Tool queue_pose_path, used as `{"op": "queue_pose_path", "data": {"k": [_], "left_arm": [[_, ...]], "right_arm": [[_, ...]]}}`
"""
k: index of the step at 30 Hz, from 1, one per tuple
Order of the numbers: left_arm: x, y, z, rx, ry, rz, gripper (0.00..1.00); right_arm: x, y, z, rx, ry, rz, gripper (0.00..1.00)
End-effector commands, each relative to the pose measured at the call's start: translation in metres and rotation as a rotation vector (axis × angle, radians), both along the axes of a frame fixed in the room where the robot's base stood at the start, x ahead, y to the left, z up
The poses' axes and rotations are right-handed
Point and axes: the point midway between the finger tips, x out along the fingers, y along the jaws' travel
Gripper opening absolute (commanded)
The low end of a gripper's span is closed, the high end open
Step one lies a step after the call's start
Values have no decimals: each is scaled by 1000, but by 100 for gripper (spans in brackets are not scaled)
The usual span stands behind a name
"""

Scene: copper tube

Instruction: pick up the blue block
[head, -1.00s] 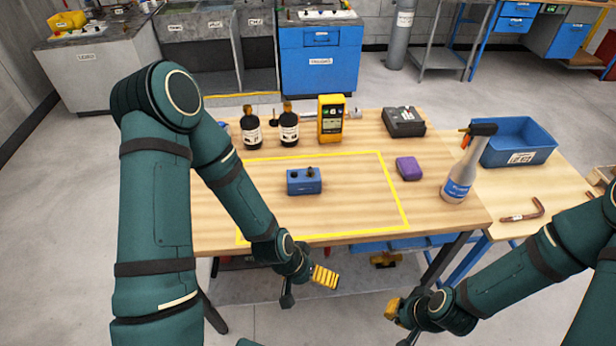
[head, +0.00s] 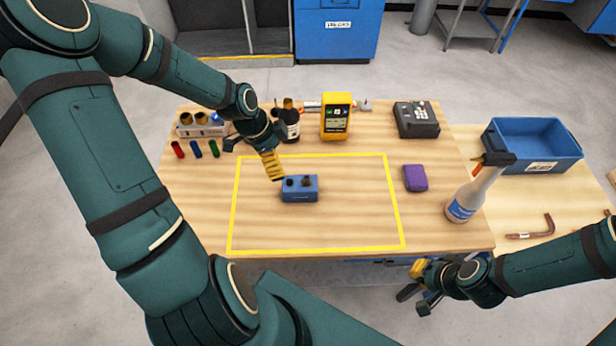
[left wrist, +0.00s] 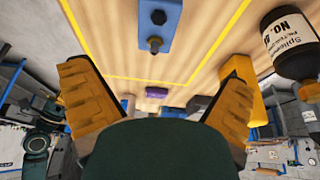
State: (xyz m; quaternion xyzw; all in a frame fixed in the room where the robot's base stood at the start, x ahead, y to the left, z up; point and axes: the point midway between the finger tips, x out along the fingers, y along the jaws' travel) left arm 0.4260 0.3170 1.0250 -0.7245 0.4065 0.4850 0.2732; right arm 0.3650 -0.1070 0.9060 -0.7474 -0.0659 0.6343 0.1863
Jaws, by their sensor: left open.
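The blue block (head: 300,188), with dark knobs on its top, sits on the wooden table (head: 330,215) inside the yellow taped outline. It shows at the top centre of the left wrist view (left wrist: 160,28). My left gripper (head: 272,165) is open and empty, above the table just behind and to the left of the block, apart from it. Its yellow fingers are spread in the left wrist view (left wrist: 158,95). My right gripper (head: 415,285) is low in front of the table's front edge; its finger opening is not clear.
Dark bottles (left wrist: 292,45) and a yellow meter (head: 336,116) stand behind the outline. A purple block (head: 415,178) and a spray bottle (head: 473,192) are to the right. A blue bin (head: 530,146) and copper tube (head: 535,229) lie farther right. The outline's front area is clear.

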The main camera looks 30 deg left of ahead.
Motion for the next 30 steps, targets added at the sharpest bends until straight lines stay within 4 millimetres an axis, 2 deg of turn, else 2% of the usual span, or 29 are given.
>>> {"op": "queue_pose_path", "data": {"k": [9,19,25,30], "left_arm": [[11,-21,-57,-5,2,-3,100],[16,-30,-81,-4,1,1,100],[21,-39,-108,-4,2,-1,100],[24,-43,-122,-3,1,1,100]], "right_arm": [[0,1,-17,-3,1,0,0],[1,1,-20,-4,1,-1,0],[1,1,-23,-4,1,-1,0],[1,1,-24,-4,1,-1,0]]}}
